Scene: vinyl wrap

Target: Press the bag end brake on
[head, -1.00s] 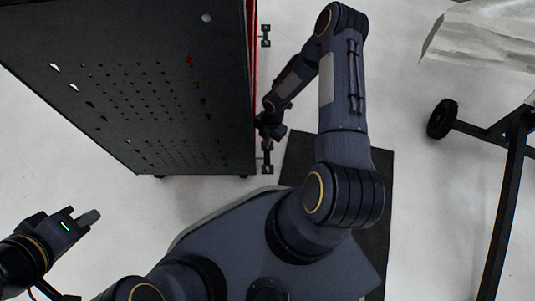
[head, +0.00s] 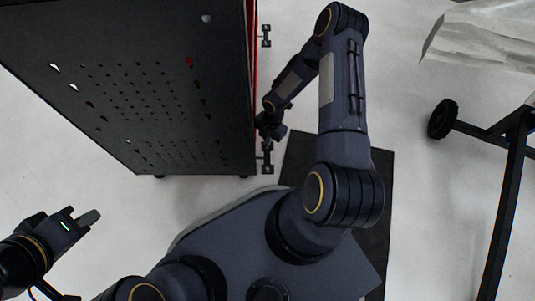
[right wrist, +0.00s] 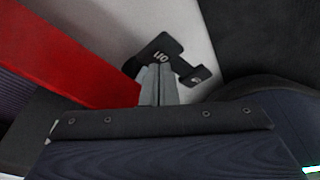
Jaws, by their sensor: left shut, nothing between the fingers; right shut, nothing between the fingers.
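A black brake pedal (right wrist: 155,55) with white lettering shows in the right wrist view, with a second black pedal-like part (right wrist: 200,77) to its right. My right gripper (right wrist: 158,85) is shut and empty, its grey fingertips at the lower edge of the lettered pedal; I cannot tell whether they touch. In the head view my right arm reaches down beside the black cabinet (head: 150,80), and the fingers are hidden. A black caster fitting (head: 267,158) sits at the cabinet's near right corner, another (head: 265,36) further up. My left gripper (head: 88,218) is shut and empty at lower left.
A red panel (right wrist: 80,60) lies left of my right fingers. A dark mat (head: 378,200) lies on the pale floor. Floor left of my base is clear.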

